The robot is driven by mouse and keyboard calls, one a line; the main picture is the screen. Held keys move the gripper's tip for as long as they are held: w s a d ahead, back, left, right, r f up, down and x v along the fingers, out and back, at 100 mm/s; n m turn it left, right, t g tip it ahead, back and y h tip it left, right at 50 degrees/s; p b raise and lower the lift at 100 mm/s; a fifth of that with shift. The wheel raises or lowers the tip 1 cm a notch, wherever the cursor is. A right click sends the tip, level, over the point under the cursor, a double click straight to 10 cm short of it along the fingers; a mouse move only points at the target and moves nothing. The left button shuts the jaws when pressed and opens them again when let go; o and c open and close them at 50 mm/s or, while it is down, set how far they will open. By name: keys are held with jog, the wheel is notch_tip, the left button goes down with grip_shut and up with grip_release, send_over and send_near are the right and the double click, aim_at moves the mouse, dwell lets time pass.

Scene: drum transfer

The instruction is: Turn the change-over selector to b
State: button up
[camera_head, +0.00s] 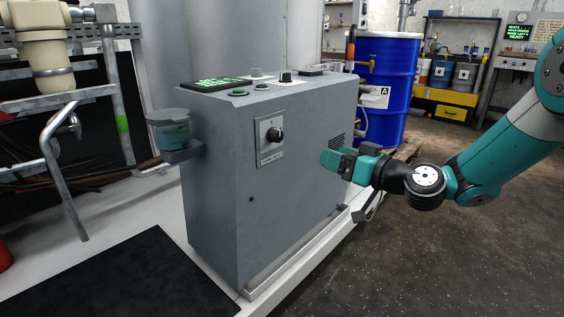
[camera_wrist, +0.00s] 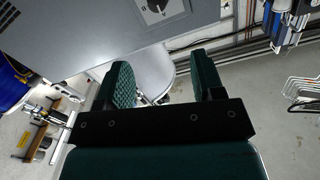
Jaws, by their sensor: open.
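The change-over selector (camera_head: 274,134) is a black knob on a pale square plate on the front face of the grey cabinet (camera_head: 225,180). A label strip sits below the knob, too small to read. Which way the knob points is not clear. In the wrist view, the selector plate (camera_wrist: 166,10) is at the top edge, partly cut off. My teal gripper (camera_head: 328,160) is right of the selector and a little lower, apart from it. In the wrist view, my gripper's two fingers (camera_wrist: 163,76) are spread, with nothing between them.
The cabinet top carries a green-lit display (camera_head: 216,83), buttons and another black knob (camera_head: 285,77). A blue drum (camera_head: 388,75) labelled A stands behind at right. A small lidded cup (camera_head: 170,128) sits on a bracket at the cabinet's left. Floor at front right is clear.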

aim_at(279, 137)
jog(key=x, duration=1.7)
jog(key=shift+w+a, duration=0.1)
jog(key=shift+w, duration=0.15)
jog(key=c, duration=0.9)
